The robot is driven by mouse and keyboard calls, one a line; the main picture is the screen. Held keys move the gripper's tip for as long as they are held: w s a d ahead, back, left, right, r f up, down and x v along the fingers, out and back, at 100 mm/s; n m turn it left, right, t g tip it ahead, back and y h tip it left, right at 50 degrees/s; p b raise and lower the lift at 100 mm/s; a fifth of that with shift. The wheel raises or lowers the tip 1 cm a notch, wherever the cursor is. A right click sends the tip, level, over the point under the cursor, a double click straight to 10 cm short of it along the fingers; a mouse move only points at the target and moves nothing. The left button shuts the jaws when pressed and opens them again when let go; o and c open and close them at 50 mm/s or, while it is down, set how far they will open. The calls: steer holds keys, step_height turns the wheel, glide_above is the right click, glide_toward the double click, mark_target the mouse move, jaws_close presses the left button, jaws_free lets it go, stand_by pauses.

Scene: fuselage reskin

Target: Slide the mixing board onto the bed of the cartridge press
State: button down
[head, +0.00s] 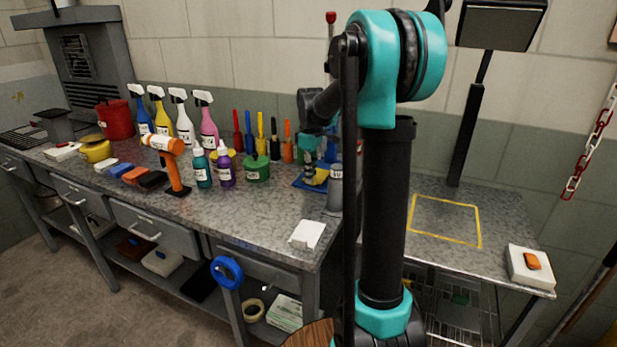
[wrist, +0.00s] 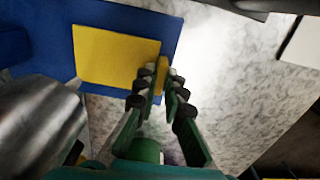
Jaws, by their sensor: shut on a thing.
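My gripper (wrist: 160,80) is shut on the raised tab at one edge of a flat yellow board, which I take for the mixing board (wrist: 110,55). The board lies over a larger blue plate (wrist: 30,40); I cannot tell whether it rests on it or hangs just above. In the head view the yellow board (head: 315,179) and the blue plate (head: 299,184) show near the back of the bench, below my gripper (head: 310,160), partly hidden by my arm. A red-knobbed rod (head: 331,18) rises behind my arm, perhaps the cartridge press's lever; the rest of the press cannot be made out.
A silver cylinder (head: 335,190) stands close beside the blue plate. A green pot (head: 257,168), small bottles and several upright tools stand to the left. A white item (head: 307,234) lies at the bench front. The bench between is clear. A side table (head: 430,255) has a yellow-outlined square.

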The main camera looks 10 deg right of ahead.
steer(key=shift+w+d, duration=0.1)
steer(key=shift+f, duration=0.35)
stand_by(0.5)
steer(key=c, duration=1.5)
jaws_free()
steer(key=shift+c, duration=0.2)
steer(key=shift+r, duration=0.1)
